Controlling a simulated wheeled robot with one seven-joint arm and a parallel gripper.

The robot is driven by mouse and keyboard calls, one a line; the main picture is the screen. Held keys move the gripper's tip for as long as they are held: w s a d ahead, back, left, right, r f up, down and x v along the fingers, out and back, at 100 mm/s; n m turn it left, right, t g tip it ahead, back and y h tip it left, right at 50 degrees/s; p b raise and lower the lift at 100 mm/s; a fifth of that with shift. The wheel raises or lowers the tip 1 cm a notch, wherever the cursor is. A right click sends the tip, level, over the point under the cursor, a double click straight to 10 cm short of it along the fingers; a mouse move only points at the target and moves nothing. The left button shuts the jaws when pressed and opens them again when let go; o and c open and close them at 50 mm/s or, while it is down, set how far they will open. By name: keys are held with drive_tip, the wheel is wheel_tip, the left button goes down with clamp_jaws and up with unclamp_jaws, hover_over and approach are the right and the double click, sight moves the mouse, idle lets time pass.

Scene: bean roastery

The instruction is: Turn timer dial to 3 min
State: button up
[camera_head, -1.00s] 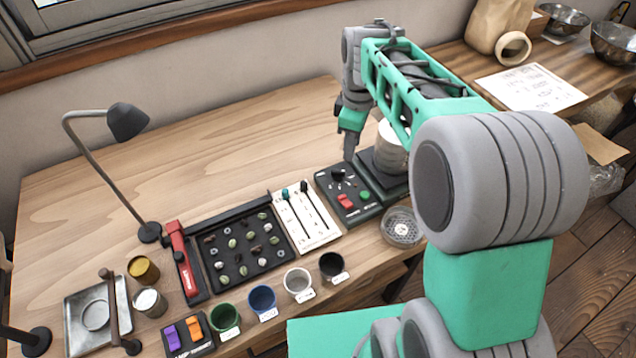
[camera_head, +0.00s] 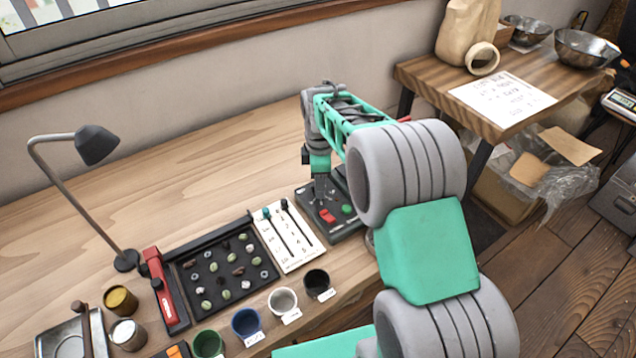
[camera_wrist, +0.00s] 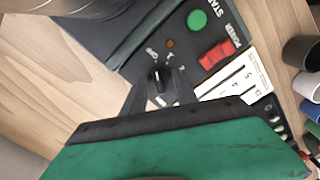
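The timer dial (camera_wrist: 157,80) is a small black knob on the dark control panel (camera_head: 338,228). In the wrist view its pale pointer line faces roughly toward the OFF mark, with numbers running around it. My gripper (camera_wrist: 158,86) is open, with one dark finger on each side of the dial. Gaps seem to show between fingers and knob; I cannot tell whether either touches. In the head view my gripper (camera_head: 321,192) is down at the panel and hides the dial.
The panel also has a red power switch (camera_wrist: 216,56) and a green start button (camera_wrist: 197,19). A white slider board (camera_head: 287,237) and a black bean tray (camera_head: 228,272) lie to its left in the head view. Several cups stand along the front edge. The back of the table is clear.

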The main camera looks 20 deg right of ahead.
clamp_jaws()
idle(0.3)
drive_tip(key=shift+a, duration=0.15)
